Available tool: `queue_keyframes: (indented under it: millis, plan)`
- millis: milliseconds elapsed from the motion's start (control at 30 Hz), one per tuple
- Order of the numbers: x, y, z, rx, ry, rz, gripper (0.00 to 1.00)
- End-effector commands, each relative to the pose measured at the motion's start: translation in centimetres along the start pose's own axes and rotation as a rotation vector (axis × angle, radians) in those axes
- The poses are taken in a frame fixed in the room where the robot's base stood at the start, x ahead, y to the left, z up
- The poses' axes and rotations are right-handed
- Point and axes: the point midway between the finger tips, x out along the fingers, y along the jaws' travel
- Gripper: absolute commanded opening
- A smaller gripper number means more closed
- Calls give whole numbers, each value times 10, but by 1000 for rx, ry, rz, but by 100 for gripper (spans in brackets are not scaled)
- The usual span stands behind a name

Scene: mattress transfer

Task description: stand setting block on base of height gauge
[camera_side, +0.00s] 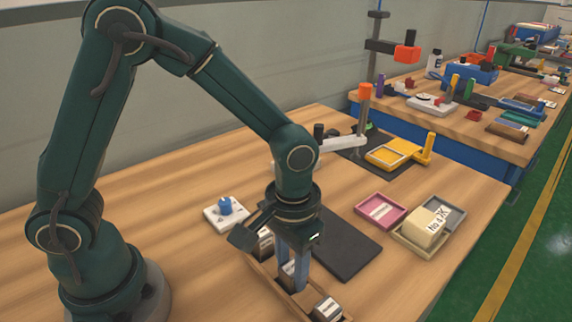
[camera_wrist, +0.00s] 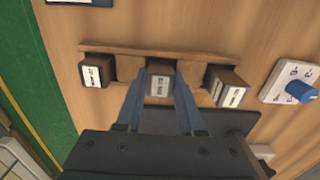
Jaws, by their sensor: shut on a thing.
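My gripper (camera_side: 293,282) points down over a long wooden rack (camera_side: 256,268) and is shut on the middle setting block (camera_side: 288,268), a dark block with a white label. In the wrist view this block (camera_wrist: 160,84) sits between the blue fingertips, at the rack. Whether it is lifted clear of the rack is hard to tell. Two similar labelled blocks are at the rack's ends, one (camera_wrist: 95,71) at left and one (camera_wrist: 226,87) at right in the wrist view. What looks like the height gauge (camera_side: 364,115), an orange-capped post with a white arm, stands behind; its base is partly hidden.
A dark flat plate (camera_side: 345,250) lies right of the gripper. A white plate with a blue knob (camera_side: 225,206) lies to the left. A pink tray (camera_side: 380,211), a tray with a cream block (camera_side: 426,229) and a yellow fixture (camera_side: 392,153) occupy the right. The table's left back is clear.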

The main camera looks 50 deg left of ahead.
Motion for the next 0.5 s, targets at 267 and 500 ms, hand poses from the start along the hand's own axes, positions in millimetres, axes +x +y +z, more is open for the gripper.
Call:
queue_keyframes:
  millis: [267,500]
  plan:
    - [-5,0,-1,0,3,1,0]
    - [-35,1,-2,0,9,3,0]
